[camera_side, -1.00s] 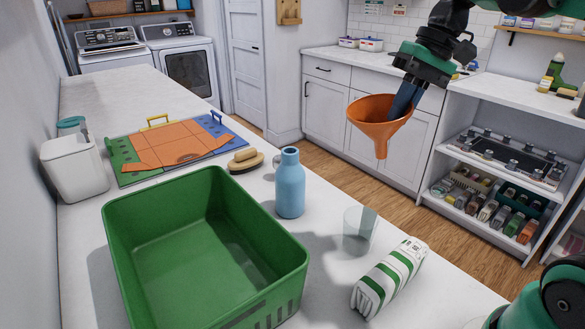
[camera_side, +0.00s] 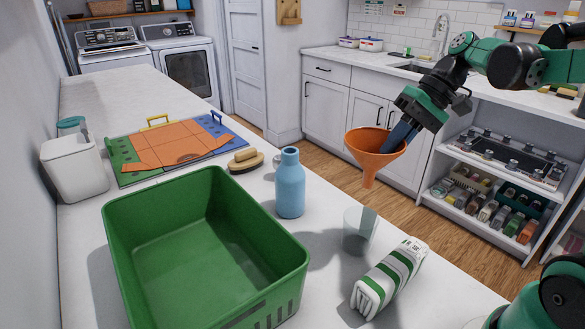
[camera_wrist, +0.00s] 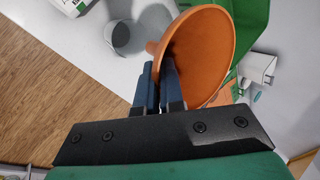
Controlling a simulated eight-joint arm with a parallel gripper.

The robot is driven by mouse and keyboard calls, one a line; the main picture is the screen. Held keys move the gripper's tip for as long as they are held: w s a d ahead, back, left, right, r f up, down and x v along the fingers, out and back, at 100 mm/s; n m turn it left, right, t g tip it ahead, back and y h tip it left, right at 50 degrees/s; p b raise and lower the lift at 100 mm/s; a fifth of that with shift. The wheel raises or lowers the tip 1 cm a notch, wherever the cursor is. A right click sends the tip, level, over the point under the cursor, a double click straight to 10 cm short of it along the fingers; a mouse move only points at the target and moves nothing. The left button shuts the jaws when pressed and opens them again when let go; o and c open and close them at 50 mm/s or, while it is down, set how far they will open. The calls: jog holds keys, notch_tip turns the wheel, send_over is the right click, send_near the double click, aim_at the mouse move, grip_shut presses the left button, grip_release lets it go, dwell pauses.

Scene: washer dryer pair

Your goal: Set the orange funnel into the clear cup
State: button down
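The orange funnel (camera_side: 374,148) hangs in the air with its spout down, above the clear cup (camera_side: 360,229) in the side view. My gripper (camera_side: 394,143) is shut on the funnel's right side, one finger inside the cone. The wrist view shows the funnel (camera_wrist: 208,50) between my gripper's fingers (camera_wrist: 158,72). The clear cup stands upright and looks empty on the white counter; it also shows in the wrist view (camera_wrist: 121,38), apart from the spout. The spout tip is above the cup's rim with a gap.
A brush (camera_side: 246,160) and an orange folding board (camera_side: 170,147) lie farther back. The counter edge is close behind the cup.

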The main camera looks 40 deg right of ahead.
aim_at(371, 165)
jog(key=shift+f, duration=2.9)
jog(key=shift+f, duration=2.9)
jog(key=c, duration=0.9)
grip_release()
jog(key=w+v, duration=0.1)
jog(key=v, duration=0.3)
jog(key=a+r+n+t+h, duration=0.1)
jog(key=a+h, duration=0.1)
jog(key=a, duration=0.1)
jog(key=s+a+r+n+t+h, duration=0.1)
jog(key=a+n+t+h, duration=0.1)
jog(key=a, duration=0.1)
jog(key=a+r+n+t+h, duration=0.1)
jog(key=a+h, duration=0.1)
jog(key=a, duration=0.1)
jog(key=shift+s+r+n+t, duration=0.1)
jog(key=shift+s+n+t, duration=0.1)
jog(key=shift+n+t, duration=0.1)
